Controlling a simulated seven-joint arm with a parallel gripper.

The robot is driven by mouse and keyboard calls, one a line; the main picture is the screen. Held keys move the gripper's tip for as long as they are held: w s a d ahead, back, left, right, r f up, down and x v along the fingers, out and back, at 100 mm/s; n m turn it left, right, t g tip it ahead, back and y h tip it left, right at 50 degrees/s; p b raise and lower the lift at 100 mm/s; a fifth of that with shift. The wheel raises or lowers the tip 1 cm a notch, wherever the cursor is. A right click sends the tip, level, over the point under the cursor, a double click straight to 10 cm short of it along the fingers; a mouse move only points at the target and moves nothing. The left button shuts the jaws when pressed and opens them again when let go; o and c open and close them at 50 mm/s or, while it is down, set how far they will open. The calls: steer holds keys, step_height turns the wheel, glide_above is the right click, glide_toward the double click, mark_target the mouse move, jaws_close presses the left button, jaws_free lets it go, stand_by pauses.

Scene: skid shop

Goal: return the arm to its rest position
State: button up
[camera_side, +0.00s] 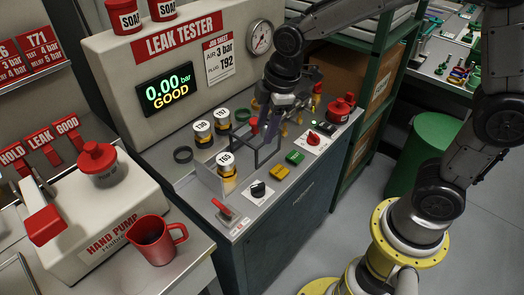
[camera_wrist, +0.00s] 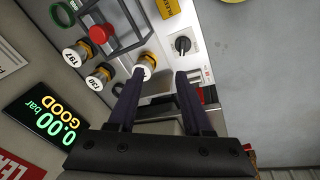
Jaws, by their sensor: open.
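My gripper (camera_side: 268,120) is over the leak tester bench, above the wire frame (camera_side: 258,150), with its fingers pointing down. In the wrist view my gripper (camera_wrist: 160,72) has its two dark fingers spread apart with nothing held between them. A yellow plug with a white cap (camera_wrist: 148,62) shows beside and beyond the left fingertip; whether it touches cannot be told. My arm is bent over from its yellow base at the right, reaching to the bench.
The tester panel (camera_side: 195,90) reads 0.00 bar GOOD. Capped plugs (camera_side: 227,165), a black knob (camera_side: 258,188) and a red lever (camera_side: 222,208) stand on the bench. A red cup (camera_side: 155,242) is at front left.

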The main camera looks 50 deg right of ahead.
steer(key=s+d+r+m+t, duration=0.3)
steer(key=s+d+r+m, duration=0.2)
steer(key=s+r, duration=0.55)
steer(key=s+d+f+m, duration=0.1)
steer(key=s+f+m, duration=0.1)
steer(key=s+m, duration=0.5)
steer(key=s, duration=0.2)
steer(key=shift+s+d+f, duration=0.3)
